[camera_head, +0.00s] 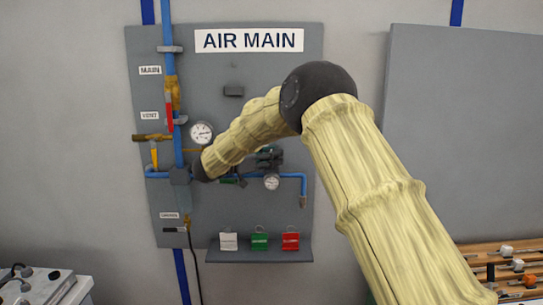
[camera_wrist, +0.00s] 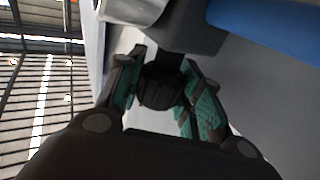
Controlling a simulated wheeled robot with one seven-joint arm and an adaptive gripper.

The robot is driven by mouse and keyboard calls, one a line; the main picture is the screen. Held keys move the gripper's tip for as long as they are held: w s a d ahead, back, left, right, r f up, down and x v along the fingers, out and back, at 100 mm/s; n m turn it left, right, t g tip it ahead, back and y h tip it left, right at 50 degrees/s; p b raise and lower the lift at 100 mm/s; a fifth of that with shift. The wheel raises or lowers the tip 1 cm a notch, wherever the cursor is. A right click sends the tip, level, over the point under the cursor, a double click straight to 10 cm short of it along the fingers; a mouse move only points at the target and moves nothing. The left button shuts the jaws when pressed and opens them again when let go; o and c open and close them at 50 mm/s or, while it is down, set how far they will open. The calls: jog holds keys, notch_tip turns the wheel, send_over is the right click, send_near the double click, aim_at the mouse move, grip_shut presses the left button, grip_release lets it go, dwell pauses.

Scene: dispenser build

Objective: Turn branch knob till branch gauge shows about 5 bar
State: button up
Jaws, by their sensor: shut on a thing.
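The dark branch knob (camera_wrist: 160,88) sits between the teal pads of my gripper (camera_wrist: 163,95) in the wrist view. My gripper is shut on it. In the head view my gripper (camera_head: 250,168) is at the blue branch pipe, and my forearm hides part of it; the knob cannot be made out there. The branch gauge (camera_head: 271,182) is a small white dial just right of and below my gripper. Its needle is too small to read.
The grey AIR MAIN panel (camera_head: 290,80) carries a larger gauge (camera_head: 202,132), a blue vertical pipe (camera_head: 167,25) and a red lever (camera_head: 169,112). White, green (camera_head: 259,241) and red tags hang near the bottom shelf. A wooden rack (camera_head: 500,250) stands at the lower right.

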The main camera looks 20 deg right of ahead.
jog(key=shift+r+m+g, duration=0.1)
jog(key=shift+m+g, duration=0.4)
jog(key=shift+g, duration=0.3)
jog(key=o, duration=1)
jog(key=shift+o, duration=0.2)
jog(key=a, duration=0.4)
jog(key=s+a, duration=0.1)
jog(key=a, duration=0.6)
jog(key=shift+s+a, duration=0.4)
